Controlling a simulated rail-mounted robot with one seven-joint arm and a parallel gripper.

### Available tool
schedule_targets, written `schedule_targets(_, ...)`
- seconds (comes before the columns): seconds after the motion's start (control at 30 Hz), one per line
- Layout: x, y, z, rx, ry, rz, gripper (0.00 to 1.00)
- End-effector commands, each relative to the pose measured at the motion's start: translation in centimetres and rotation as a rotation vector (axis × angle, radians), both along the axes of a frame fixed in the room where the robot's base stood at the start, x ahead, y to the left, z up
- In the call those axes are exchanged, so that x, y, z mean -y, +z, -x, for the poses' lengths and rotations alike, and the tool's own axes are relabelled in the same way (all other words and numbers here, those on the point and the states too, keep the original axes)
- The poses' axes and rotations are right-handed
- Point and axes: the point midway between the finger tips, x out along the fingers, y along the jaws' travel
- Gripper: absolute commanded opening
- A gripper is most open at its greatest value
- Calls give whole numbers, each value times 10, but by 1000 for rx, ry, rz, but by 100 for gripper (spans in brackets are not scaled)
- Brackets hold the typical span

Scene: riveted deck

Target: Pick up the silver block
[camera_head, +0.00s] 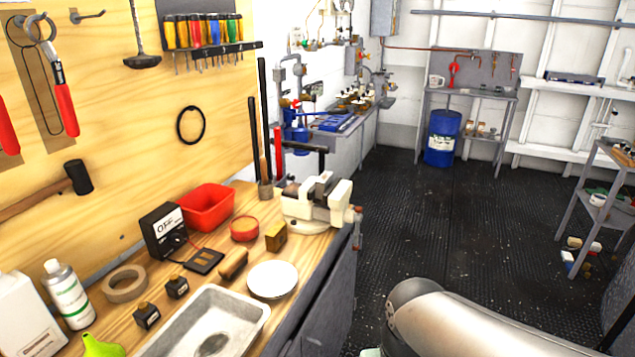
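I cannot make out a clear silver block anywhere in the head view. A small gold-brown block (276,236) stands on the wooden workbench (318,243), beside a round red lid (244,229). A cream vise (318,206) sits at the bench's far right end, with grey metal at its jaws; I cannot tell whether that is a separate block. A shallow silver-grey metal tray (257,312) lies at the near edge and appears to hold no block. My gripper is out of view; only a pale part of my arm shows at the bottom right, over the floor.
The dark floor (455,225) is open toward a blue drum (442,138).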

Motion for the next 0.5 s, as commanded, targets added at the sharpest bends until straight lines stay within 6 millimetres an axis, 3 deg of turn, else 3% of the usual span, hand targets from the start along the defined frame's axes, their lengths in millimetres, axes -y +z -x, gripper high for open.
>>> schedule_targets(0.33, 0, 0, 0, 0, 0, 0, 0)
schedule_targets(0.37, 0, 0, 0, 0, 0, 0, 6)
schedule_targets(0.5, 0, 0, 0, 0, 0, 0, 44)
